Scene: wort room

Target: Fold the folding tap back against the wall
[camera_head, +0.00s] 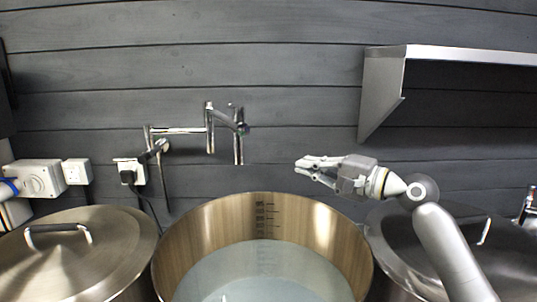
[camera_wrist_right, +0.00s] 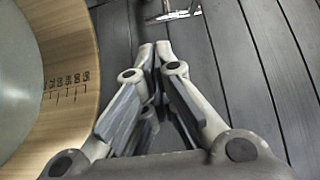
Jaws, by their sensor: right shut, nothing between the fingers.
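The folding tap (camera_head: 182,131) is chrome and mounted on the dark plank wall, above and behind the open pot. Its jointed arm stretches sideways along the wall, with a vertical joint in the middle and a downward spout (camera_head: 238,148) at its right end. How far it stands off the wall is hard to tell. A bit of chrome, likely the tap, shows at the top of the right wrist view (camera_wrist_right: 172,14). My right gripper (camera_head: 300,165) is shut and empty, to the right of the spout and apart from it; its fingertips meet in the right wrist view (camera_wrist_right: 155,52). My left gripper is not in view.
An open steel pot (camera_head: 200,222) with liquid and level marks stands below the tap. Lidded pots stand at left (camera_head: 100,255) and right, the right one partly behind my arm. A metal shelf (camera_head: 385,85) juts out at upper right. Sockets (camera_head: 76,171) and a plug with cable are at left.

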